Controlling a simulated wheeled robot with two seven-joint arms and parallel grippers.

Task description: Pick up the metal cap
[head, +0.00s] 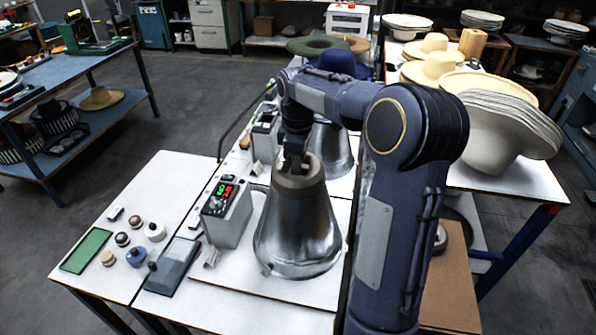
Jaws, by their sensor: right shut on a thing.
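The metal cap (298,235) is a shiny, bell-shaped piece with a duller, brownish top, upright over the white work surface in the middle of the head view. My right gripper (293,168) points down at the top of this cap and is shut on it. The fingertips are small and dark here, so the exact grip is hard to see. I cannot tell whether the cap's lower rim touches the surface. My left gripper is not in view.
A second metal bell (332,150) stands just behind, partly hidden by my arm. A control box (228,215) with lit displays stands close left of the cap. Several small knobs and a green mat (87,250) lie farther left. Stacked pale hats (500,125) stand at right.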

